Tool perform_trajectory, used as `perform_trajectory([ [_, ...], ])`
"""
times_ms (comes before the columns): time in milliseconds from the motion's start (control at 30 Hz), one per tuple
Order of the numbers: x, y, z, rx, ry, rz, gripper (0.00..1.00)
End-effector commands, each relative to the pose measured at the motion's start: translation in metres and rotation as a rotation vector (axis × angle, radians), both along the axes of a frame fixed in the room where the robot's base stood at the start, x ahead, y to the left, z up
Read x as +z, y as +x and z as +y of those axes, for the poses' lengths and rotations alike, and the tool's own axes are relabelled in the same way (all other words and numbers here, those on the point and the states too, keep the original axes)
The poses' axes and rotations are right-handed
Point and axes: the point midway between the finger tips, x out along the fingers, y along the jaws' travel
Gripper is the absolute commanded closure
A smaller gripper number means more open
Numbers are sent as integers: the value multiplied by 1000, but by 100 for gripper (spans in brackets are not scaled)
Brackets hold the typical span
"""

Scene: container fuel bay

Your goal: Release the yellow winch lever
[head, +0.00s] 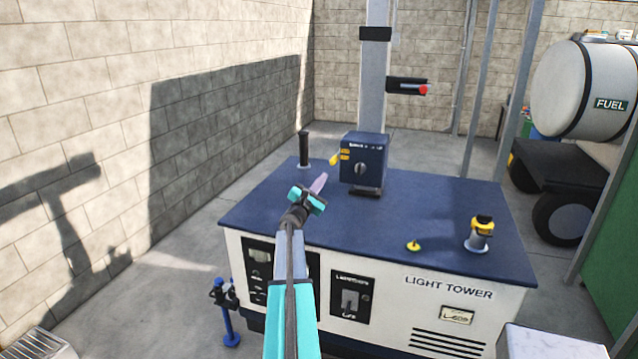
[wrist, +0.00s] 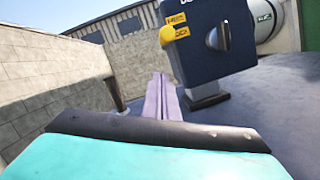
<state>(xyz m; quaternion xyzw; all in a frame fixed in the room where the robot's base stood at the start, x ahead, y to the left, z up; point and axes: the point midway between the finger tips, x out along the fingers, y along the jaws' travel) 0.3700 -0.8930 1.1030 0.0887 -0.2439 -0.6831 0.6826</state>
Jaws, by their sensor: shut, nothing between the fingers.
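The winch box (head: 364,158) is dark blue with a round grey knob on its face and stands on the blue top of the light tower. The yellow winch lever (head: 335,160) sticks out at the box's left side; in the wrist view the yellow lever (wrist: 167,36) shows at the box's left edge, beside yellow labels. My gripper (head: 320,181), teal with pale purple fingers, is shut and empty. It is in front of the box, lower than the lever and apart from it. The shut fingers also show in the wrist view (wrist: 160,98), pointing left of the box.
A black upright handle (head: 304,148) stands left of the box. The mast (head: 374,80) rises behind it, with a red-tipped black arm (head: 408,87). A yellow knob (head: 413,246) and a yellow-black cap (head: 482,228) sit at the front right of the blue top (head: 440,205).

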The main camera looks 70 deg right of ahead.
Motion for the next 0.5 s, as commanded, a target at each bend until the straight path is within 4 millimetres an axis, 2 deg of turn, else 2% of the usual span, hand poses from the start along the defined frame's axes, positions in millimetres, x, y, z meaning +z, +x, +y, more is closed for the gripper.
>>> perform_trajectory([
  [67,4,-1,-9,-2,0,1,100],
  [233,23,-11,-6,-2,-1,1,100],
  [500,36,-18,-6,-1,-1,1,100],
])
